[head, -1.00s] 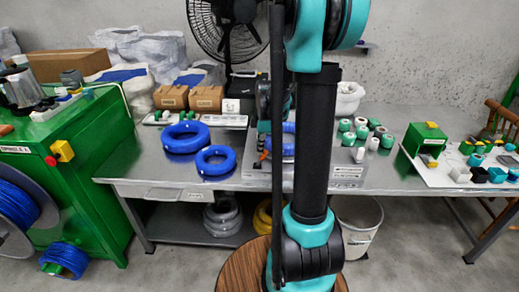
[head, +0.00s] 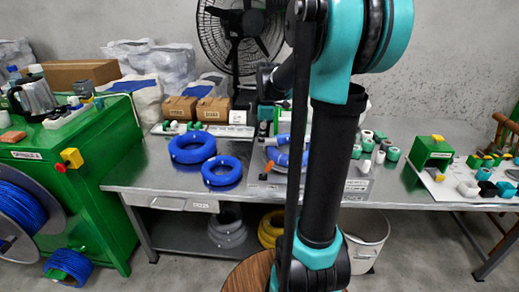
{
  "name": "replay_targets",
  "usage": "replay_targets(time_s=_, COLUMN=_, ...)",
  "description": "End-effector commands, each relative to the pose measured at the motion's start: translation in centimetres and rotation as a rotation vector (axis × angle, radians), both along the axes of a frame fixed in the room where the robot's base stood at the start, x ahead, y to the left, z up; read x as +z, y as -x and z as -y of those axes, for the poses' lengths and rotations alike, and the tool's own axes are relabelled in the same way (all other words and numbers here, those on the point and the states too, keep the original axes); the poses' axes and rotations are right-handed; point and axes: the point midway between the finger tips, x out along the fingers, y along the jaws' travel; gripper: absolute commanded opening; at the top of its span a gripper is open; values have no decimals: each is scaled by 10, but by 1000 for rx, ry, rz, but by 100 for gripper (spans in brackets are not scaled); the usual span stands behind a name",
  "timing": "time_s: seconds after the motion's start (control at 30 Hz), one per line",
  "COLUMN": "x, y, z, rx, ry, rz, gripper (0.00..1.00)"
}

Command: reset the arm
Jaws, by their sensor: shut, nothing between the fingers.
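My arm (head: 338,160) stands large in the middle of the head view, black with teal joints. A dark part of my arm (head: 270,84) shows just left of the upright link, in front of the fan. I cannot make out my gripper's fingers; the arm hides that area. A thick blue cable coil (head: 192,147) lies on the metal table, and a second blue coil (head: 221,171) lies just in front and to its right. More blue shows beside the arm, partly hidden.
The metal table (head: 160,185) spans the view. A green cabinet (head: 75,150) with a kettle (head: 33,97) stands left, beside a large blue cable reel (head: 25,212). A fan (head: 240,35) stands behind. A green box (head: 432,150) and small parts sit right.

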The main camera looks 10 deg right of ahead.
Motion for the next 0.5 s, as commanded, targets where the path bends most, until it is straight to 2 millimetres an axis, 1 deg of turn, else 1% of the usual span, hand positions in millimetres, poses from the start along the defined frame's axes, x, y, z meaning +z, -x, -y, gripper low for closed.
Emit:
replay_targets(time_s=0.03, x=5, y=1, z=1, rx=0, ry=0, rz=0, gripper=0)
replay_targets(time_s=0.17, x=10, y=1, z=2, rx=0, ry=0, rz=0, gripper=0)
replay_targets(time_s=0.5, x=11, y=2, z=2, rx=-1, ry=0, rz=0, gripper=0)
